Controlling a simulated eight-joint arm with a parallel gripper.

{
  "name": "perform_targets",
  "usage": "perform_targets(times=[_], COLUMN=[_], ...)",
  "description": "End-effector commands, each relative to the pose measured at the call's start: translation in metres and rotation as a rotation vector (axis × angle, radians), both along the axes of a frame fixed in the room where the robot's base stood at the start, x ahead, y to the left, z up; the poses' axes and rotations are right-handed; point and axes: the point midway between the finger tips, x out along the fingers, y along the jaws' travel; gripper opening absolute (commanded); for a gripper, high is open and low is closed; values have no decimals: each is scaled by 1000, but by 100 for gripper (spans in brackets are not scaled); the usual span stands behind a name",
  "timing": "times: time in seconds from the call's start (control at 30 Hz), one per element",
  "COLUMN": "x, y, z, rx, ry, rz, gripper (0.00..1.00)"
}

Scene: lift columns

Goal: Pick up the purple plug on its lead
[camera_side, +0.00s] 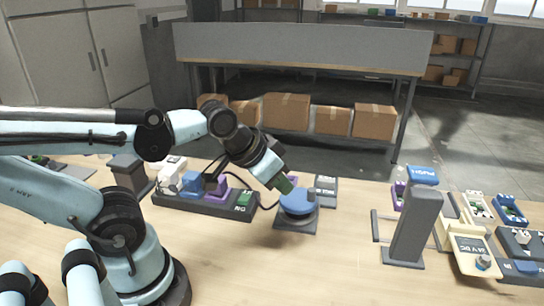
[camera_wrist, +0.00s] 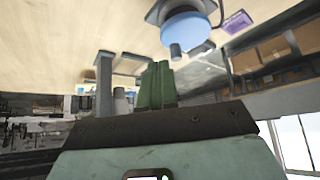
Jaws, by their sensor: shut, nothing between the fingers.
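A purple block (camera_side: 217,188) that looks like the plug sits in a dark strip (camera_side: 205,205), between a blue block and a green switch. My arm partly covers it, and I cannot make out its lead. My gripper (camera_side: 286,185) is right of it, its green fingers just above and beside a blue round knob (camera_side: 297,201). The wrist view shows the fingers (camera_wrist: 157,85) together and empty, apart from the knob (camera_wrist: 187,36). A purple piece (camera_wrist: 238,21) lies beyond the knob there; I cannot tell whether it is the plug.
The knob stands on a grey base (camera_side: 296,222), with a small grey box (camera_side: 326,188) behind it. A grey upright post (camera_side: 416,228) and a cream meter (camera_side: 471,250) stand to the right. Another purple piece (camera_side: 398,195) is behind the post. The front middle table is clear.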

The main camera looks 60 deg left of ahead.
Motion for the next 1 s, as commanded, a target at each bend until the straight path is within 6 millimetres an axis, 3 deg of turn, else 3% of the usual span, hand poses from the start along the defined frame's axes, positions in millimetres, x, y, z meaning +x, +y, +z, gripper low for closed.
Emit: perform_targets(times=[0.07, 0.53, 0.83, 1.0], x=[0, 0, 0, 0], y=[0, 0, 1, 25], z=[0, 0, 0, 4], rx=[0, 0, 4, 87], ry=[0, 0, 3, 72], rz=[0, 0, -2, -50], gripper=[0, 70, 72, 72])
